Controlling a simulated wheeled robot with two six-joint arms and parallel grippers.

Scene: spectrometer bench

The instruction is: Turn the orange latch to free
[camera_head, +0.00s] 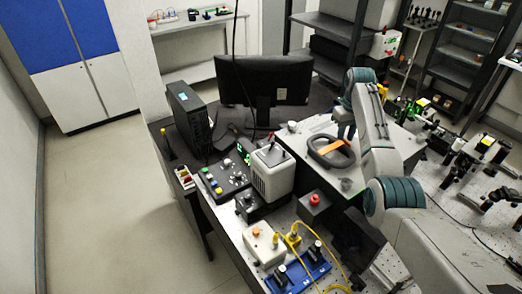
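The orange latch (330,146) is a flat orange bar lying across a dark rounded ring-shaped part (318,160). That part sits on a light grey surface (300,136) right of the picture's centre. My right arm comes in from the lower right and bends over behind the dark part. My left gripper is not in view.
A grey box with a lever (272,172) stands left of the latch. A monitor (262,80) stands behind. Optical gear (465,150) fills the bench at right. The floor at left is clear.

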